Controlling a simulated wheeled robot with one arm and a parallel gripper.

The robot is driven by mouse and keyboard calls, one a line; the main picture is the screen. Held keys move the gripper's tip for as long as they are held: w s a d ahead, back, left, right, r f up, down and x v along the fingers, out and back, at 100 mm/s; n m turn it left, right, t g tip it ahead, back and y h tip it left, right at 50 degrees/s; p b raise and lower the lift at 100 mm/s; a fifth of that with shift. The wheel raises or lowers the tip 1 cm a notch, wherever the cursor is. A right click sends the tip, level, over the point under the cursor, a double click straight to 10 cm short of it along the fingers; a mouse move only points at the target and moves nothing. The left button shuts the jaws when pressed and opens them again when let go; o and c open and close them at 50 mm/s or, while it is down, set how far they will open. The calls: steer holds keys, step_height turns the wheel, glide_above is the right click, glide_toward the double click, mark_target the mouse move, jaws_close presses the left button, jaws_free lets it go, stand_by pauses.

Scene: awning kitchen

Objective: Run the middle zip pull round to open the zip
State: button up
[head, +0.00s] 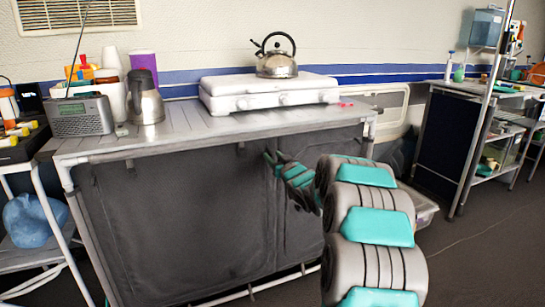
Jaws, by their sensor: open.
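The kitchen unit has a dark grey fabric front (180,225) below its grey top. A vertical seam or zip line runs down the front near my gripper. A small dark tab (240,148) hangs near the top of the front, left of my gripper; I cannot tell whether it is the middle zip pull. My gripper (269,157) is open at the upper part of the front, close to the seam. Its fingertips are small and dark against the fabric. I cannot tell whether they touch anything. My gripper and arm hide part of the right panel.
On the unit's top (190,122) stand a radio (80,117), a steel flask (145,100), and a white stove (270,92) with a kettle (278,65). A white side table (40,160) stands left. A shelved rack (490,130) stands right. Open floor lies right of my arm.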

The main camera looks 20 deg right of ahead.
steer(key=s, duration=0.6)
steer(key=shift+b, duration=0.3)
steer(key=shift+s, duration=0.1)
steer(key=s+a+f+g, duration=0.3)
steer(key=s+a+g, duration=0.3)
steer(key=s, duration=1.3)
steer(key=s+a+f+g, duration=0.4)
steer(key=s+a+g, duration=0.2)
steer(key=s, duration=1.3)
steer(key=s+a+f+g, duration=0.4)
steer(key=s+a+g, duration=0.3)
steer(key=s, duration=1.2)
steer(key=shift+g+h, duration=0.3)
steer(key=shift+g, duration=0.1)
steer(key=shift+w+a, duration=0.1)
